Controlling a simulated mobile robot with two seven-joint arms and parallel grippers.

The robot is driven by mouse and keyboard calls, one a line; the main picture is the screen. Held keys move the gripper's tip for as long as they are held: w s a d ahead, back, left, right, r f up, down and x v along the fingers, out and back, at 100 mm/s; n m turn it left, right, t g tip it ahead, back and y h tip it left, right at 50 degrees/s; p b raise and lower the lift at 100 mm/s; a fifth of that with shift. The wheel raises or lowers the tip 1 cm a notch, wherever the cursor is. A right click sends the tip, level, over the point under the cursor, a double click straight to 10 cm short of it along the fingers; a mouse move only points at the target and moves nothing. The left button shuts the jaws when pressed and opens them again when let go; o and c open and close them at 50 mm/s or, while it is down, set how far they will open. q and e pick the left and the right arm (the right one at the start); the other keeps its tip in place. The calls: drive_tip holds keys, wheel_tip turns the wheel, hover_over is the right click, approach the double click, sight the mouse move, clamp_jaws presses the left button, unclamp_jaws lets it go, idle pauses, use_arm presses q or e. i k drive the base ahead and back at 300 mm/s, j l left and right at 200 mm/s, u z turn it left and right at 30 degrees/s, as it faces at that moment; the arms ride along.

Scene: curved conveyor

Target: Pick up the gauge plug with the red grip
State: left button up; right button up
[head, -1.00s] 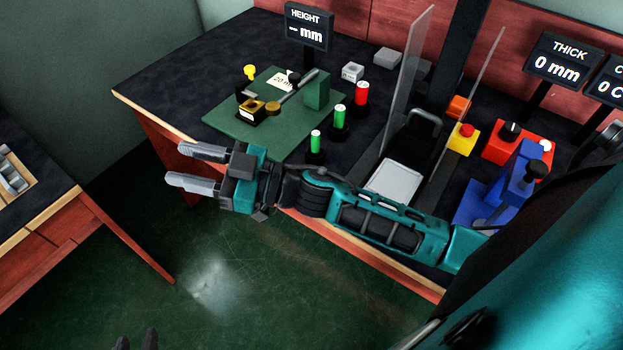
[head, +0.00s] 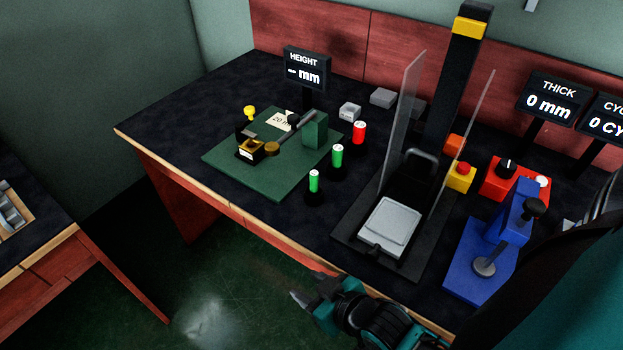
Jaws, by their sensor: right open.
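The gauge plug with the red grip (head: 359,132) stands upright in a dark round base on the bench, at the right of the green mat. A green-gripped plug (head: 337,156) stands in front of it, and a second green-gripped plug (head: 314,182) stands nearer the bench's front edge. My right gripper (head: 303,295) is open at the bottom middle, low by the front edge and well short of the plugs. Its fingers are seen partly end-on, and nothing shows between them. My left gripper is out of view.
The green mat (head: 225,160) carries a height gauge with a brass part. A press with clear guards (head: 402,130) and a grey plate (head: 389,226) stands right of the plugs. A blue stand (head: 480,250) and red control box (head: 512,180) lie farther right.

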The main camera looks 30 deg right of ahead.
sight(360, 127)
drive_tip(key=k+j+z, duration=0.15)
drive_tip(key=z, duration=0.3)
drive_tip(key=k+z, duration=0.3)
drive_tip(key=z, duration=0.15)
drive_tip(key=i+l+z, duration=0.1)
drive_tip(key=i+z, duration=0.25)
